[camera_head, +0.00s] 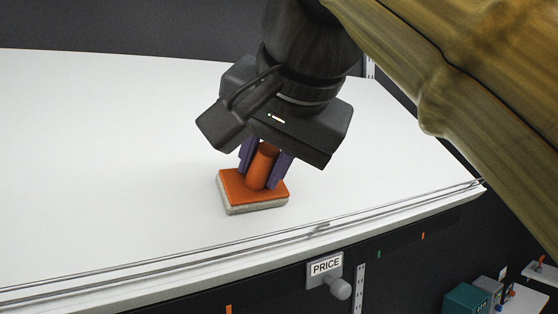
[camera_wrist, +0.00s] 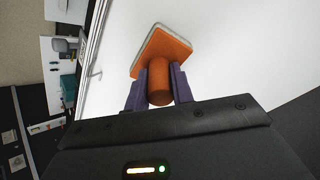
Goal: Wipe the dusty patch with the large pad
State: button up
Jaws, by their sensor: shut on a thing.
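An orange pad with a grey-white underside (camera_head: 236,190) and an upright round orange handle sits at the white counter top, near its front edge. My gripper (camera_head: 264,168) is above the pad, its two purple fingers shut on the handle. In the wrist view the pad (camera_wrist: 168,45) lies beyond the fingers, with the handle between the fingertips (camera_wrist: 159,85). The pad appears flat on the counter or very close to it; I cannot tell if it touches. No dusty patch shows clearly in either view; the pad or my arm may hide it.
The white counter (camera_head: 100,150) is bare left of the pad. A thin rail (camera_head: 200,255) runs along its front edge. Below hangs a PRICE tag (camera_head: 326,266) with a grey knob (camera_head: 340,288). A green box (camera_head: 466,300) stands low at the right.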

jog(key=shift+s+a+f, duration=0.1)
jog(key=shift+s+a, duration=0.55)
jog(key=shift+a, duration=0.3)
jog(key=shift+s+a+r, duration=0.15)
jog(key=shift+s+r, duration=0.05)
jog(key=shift+r, duration=0.2)
jog(key=shift+w+d+v, duration=0.15)
jog(key=shift+v, duration=1.1)
jog(key=shift+w+d+v, duration=0.15)
jog(key=shift+d+v, duration=0.05)
jog(key=shift+v, duration=1.1)
